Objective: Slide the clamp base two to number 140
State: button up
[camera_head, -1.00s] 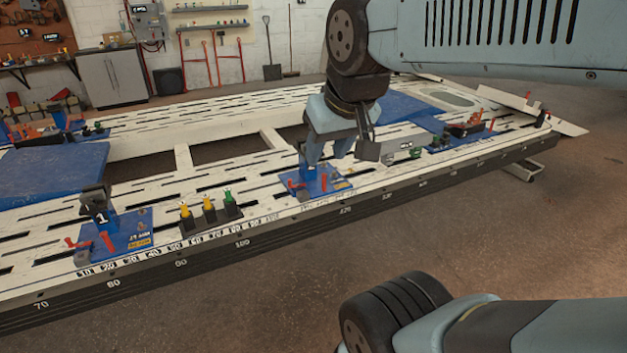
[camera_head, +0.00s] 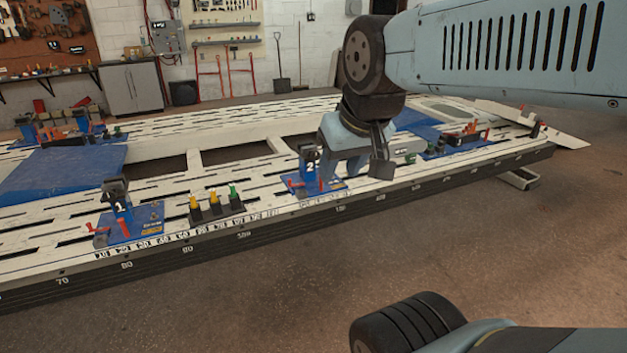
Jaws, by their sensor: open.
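Clamp base two (camera_head: 294,184) is a blue plate with red levers and an upright dark post marked "2". It sits on the white slotted bench (camera_head: 180,200), near its front edge. My gripper (camera_head: 345,176) points down just right of the post, its fingers apart over the right part of the plate. I see nothing held between the fingers. Whether a finger touches the post cannot be told. The marks right of the base are too small to read surely.
Clamp base one (camera_head: 140,226) stands on the bench to the left. Yellow and green pieces in black holders (camera_head: 214,207) stand between the two bases. Another blue base with red and black parts (camera_head: 462,142) lies to the right. A long strip right of base two looks mostly free.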

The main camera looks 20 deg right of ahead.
aim_at(308, 174)
jog(key=z, duration=0.4)
jog(key=i, duration=0.8)
jog(key=z, duration=0.4)
jog(key=i, duration=0.7)
jog(key=u, duration=0.25)
